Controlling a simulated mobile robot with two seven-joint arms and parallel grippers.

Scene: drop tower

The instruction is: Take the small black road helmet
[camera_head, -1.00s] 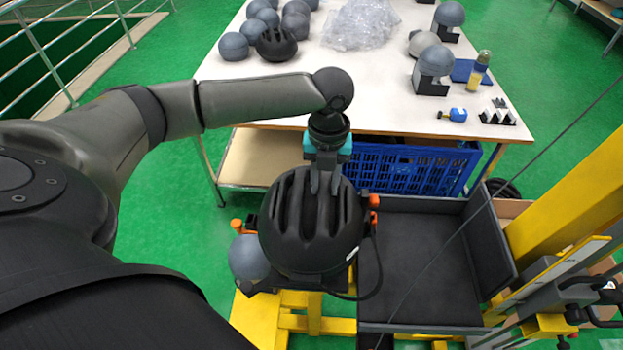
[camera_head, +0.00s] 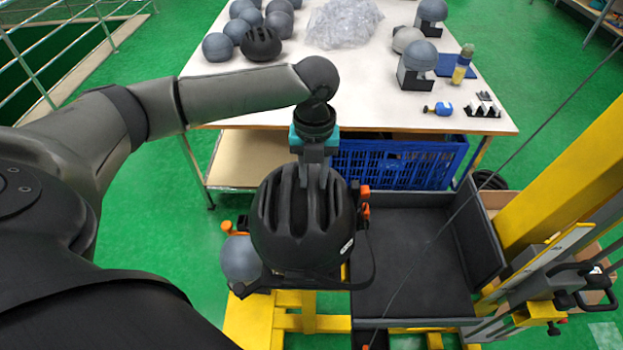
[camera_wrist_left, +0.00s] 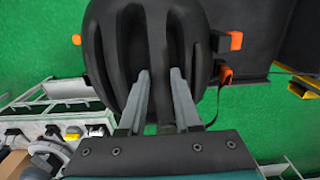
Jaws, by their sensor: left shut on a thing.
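A black vented helmet (camera_head: 303,218) hangs in front of the table, over the drop tower's yellow base. My left gripper (camera_head: 314,185) is above it, its two fingers shut on the helmet at its ribs and slots. In the left wrist view the fingers (camera_wrist_left: 161,82) reach into the slots of the helmet (camera_wrist_left: 110,55). I cannot tell whether the helmet still touches what is beneath it. A second black vented helmet (camera_head: 261,44) lies on the table among grey headforms. My right gripper is not in view.
The white table (camera_head: 290,92) carries grey headforms (camera_head: 217,47), clear wrap (camera_head: 343,23) and small tools. A blue crate (camera_head: 400,163) is below it. Right of the held helmet are a black tray (camera_head: 410,265) and the yellow column (camera_head: 565,170). A grey ball (camera_head: 240,259) is at lower left.

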